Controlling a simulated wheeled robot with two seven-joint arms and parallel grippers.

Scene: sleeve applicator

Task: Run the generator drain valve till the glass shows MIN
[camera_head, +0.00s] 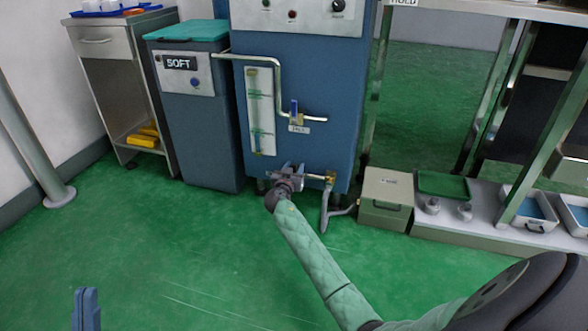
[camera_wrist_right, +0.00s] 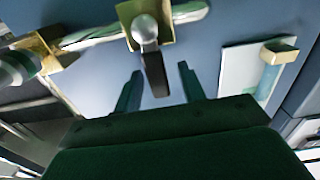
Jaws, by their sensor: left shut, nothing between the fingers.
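The generator (camera_head: 350,100) is a blue cabinet with a pale gauge panel and sight glass (camera_head: 261,112) on its front. The glass's marks and level are too small to read. A brass drain valve (camera_head: 330,177) with a pipe sits at the cabinet's foot. My right gripper (camera_head: 291,168) is at the foot, just left of this brass fitting. In the right wrist view a dark lever (camera_wrist_right: 155,75) on a brass body reaches between the right gripper's two separated fingers (camera_wrist_right: 160,85); gaps show on both sides. My left gripper (camera_head: 86,308) is shut and empty at the lower left, far from the generator.
A blue-handled valve (camera_head: 294,110) on a bent pipe is beside the glass. A bin marked SOFT (camera_head: 195,110) stands left. A grey-green box (camera_head: 386,197) and a low platform with trays (camera_head: 480,225) stand right. The green floor in front is open.

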